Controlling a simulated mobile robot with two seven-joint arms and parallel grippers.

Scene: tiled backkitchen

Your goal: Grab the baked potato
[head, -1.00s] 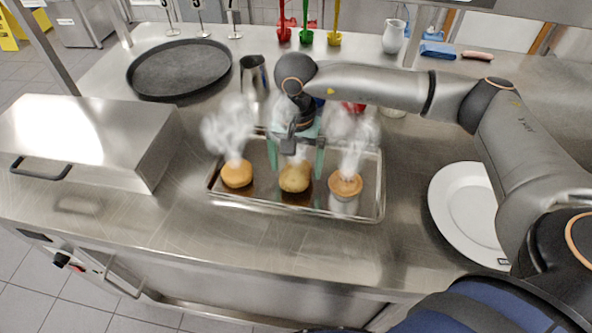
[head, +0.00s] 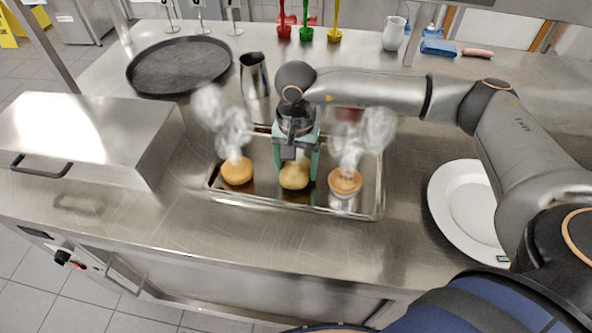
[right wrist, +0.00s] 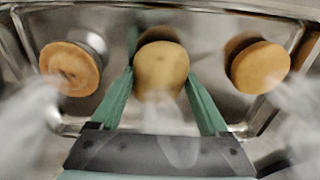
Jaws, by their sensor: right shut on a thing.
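The baked potato (head: 294,176) is the pale yellow-brown item in the middle of the metal tray, between two other steaming foods. In the right wrist view the potato (right wrist: 161,70) sits between the green fingers. My right gripper (head: 295,170) reaches down from above and is shut on the potato, with a finger on each side. The potato appears to be still at tray level. The right gripper (right wrist: 160,85) also shows in the right wrist view. My left gripper is not in view.
The tray (head: 228,200) also holds a round bun (head: 236,171) at left and a muffin-like item (head: 345,183) at right, both steaming. A white plate (head: 462,215) lies at right. A steel box (head: 85,135), a black round tray (head: 180,66) and a steel pitcher (head: 254,76) stand left and behind.

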